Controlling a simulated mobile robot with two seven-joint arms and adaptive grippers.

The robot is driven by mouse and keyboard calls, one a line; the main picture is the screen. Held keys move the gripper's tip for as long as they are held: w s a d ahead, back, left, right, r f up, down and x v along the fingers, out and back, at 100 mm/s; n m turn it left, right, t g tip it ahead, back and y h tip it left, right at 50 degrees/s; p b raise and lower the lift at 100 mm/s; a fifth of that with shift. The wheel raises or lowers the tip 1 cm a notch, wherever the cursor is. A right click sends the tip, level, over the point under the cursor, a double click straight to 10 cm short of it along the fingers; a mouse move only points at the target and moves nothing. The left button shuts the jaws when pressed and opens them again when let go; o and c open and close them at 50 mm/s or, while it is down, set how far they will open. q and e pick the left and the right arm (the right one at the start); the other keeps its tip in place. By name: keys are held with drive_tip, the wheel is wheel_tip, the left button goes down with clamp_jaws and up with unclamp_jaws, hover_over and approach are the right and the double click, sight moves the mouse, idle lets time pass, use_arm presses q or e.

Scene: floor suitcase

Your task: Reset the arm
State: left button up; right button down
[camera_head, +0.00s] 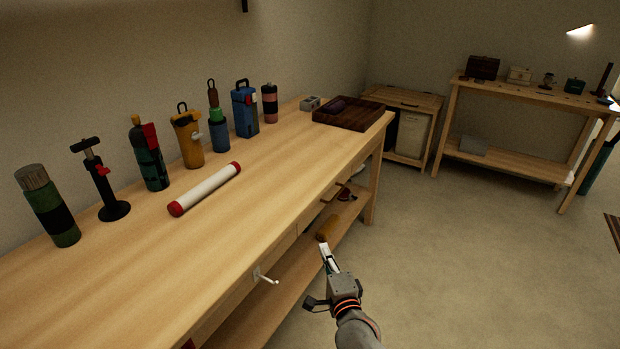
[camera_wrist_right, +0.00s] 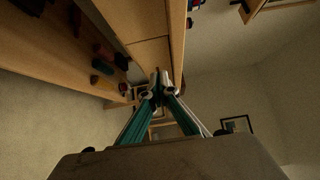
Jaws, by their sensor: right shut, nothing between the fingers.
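My right gripper (camera_head: 325,254) is in the lower middle of the head view, in front of the workbench's front edge and over the floor side. Its fingers are together with nothing between them; in the right wrist view they meet at the tips (camera_wrist_right: 158,88). An orange-brown object (camera_head: 328,228) shows just beyond the fingertips in the head view; I cannot tell whether they touch. My left gripper is not in view.
The floor at right (camera_head: 450,270) is clear.

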use_arm(q)
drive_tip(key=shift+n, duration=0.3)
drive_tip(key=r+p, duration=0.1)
drive_tip(key=p, duration=0.1)
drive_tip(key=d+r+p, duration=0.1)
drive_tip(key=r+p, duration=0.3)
drive_tip(key=p, duration=0.1)
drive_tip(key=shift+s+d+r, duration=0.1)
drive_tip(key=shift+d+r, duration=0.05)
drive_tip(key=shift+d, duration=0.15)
use_arm(e)
drive_tip(key=s+d+f+n+g, duration=0.2)
drive_tip(key=s+d+n, duration=0.2)
drive_tip(key=s, duration=0.8)
drive_tip(key=s+d+f+n+g, duration=0.2)
drive_tip(key=s+d+f+n, duration=0.1)
drive_tip(key=s+n, duration=0.6)
drive_tip(key=s+d+f+n+g, duration=0.2)
drive_tip(key=s+d+n, duration=0.3)
drive_tip(key=s, duration=1.2)
drive_tip(key=shift+d+f+n+g+h, duration=0.15)
drive_tip(key=shift+f+n+g+h, duration=0.25)
drive_tip(key=shift+n, duration=0.6)
drive_tip(key=shift+s+r, duration=0.1)
